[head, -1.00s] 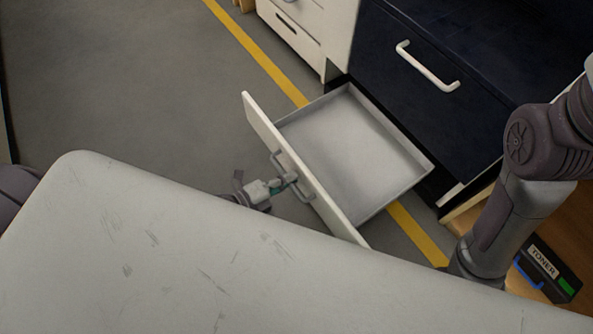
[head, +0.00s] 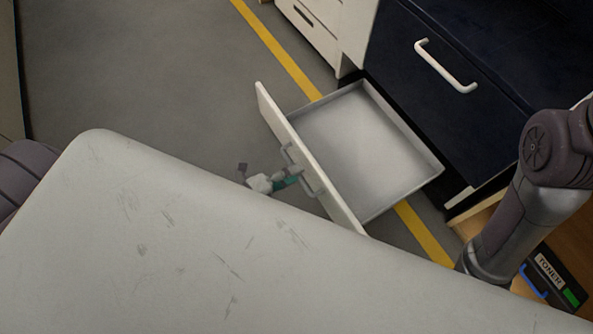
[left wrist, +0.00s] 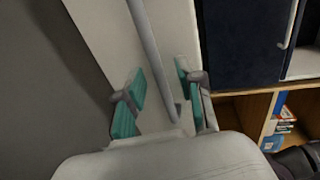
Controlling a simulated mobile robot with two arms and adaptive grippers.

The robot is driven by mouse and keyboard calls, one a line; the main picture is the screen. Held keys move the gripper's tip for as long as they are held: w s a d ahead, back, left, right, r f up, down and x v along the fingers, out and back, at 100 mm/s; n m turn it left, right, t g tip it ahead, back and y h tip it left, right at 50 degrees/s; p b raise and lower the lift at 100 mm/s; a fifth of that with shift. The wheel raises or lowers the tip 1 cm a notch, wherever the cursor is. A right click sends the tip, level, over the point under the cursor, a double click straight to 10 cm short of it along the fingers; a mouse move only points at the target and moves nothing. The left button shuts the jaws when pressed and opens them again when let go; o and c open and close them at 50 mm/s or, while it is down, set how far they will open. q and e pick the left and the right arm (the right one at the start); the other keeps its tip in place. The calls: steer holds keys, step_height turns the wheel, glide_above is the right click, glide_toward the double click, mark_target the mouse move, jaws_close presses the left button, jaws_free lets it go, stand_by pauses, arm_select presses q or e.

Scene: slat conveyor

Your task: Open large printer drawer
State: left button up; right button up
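The large printer drawer (head: 365,140) is pulled far out from the bottom of the dark printer (head: 425,115). Its tray is empty and grey, with a white front panel (head: 283,127). A grey bar handle (head: 311,182) is on that panel; it runs lengthwise in the left wrist view (left wrist: 152,55). My left gripper (head: 284,181) is at the handle, partly hidden behind a pale surface. In the left wrist view, its teal-padded fingers (left wrist: 158,92) stand apart on either side of the bar, so it looks open around the handle. My right gripper is out of view.
A scuffed pale surface (head: 150,240) fills the foreground. A white cabinet (head: 318,28) stands beside the printer. A toner box (head: 552,280) is on a wooden shelf at lower right. Grey floor (head: 130,70) with a yellow line (head: 280,50) is clear at left.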

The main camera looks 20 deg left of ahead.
arm_select(q)
steer(key=v, duration=1)
steer(key=shift+s+a, duration=0.15)
steer(key=shift+s, duration=0.1)
